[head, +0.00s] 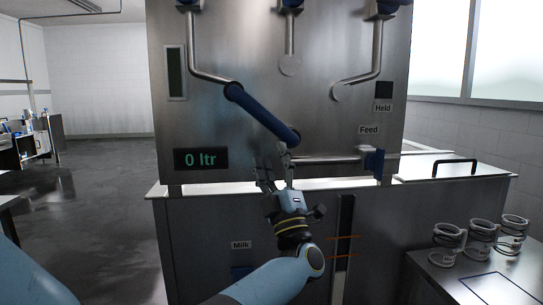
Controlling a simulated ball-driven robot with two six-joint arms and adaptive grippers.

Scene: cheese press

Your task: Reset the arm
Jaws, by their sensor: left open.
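A steel machine panel (250,60) carries a bent steel pipe (192,45). A dark blue bar (260,110) slants down to the right from the pipe's lower end and ends near the middle of the panel. I cannot tell for sure whether this is the arm of the task. My left gripper (275,173) is open, with its fingers pointing up, just below the bar's lower end. It looks empty. I cannot tell whether a finger touches the bar. My right gripper is not in view.
A horizontal steel pipe with a blue fitting (375,163) lies right of the gripper. Signs read "0 ltr" (201,159), "Held" (383,108), "Feed" (369,130) and "Milk" (241,245). Steel cups (447,243) stand on a side table. The floor at left is clear.

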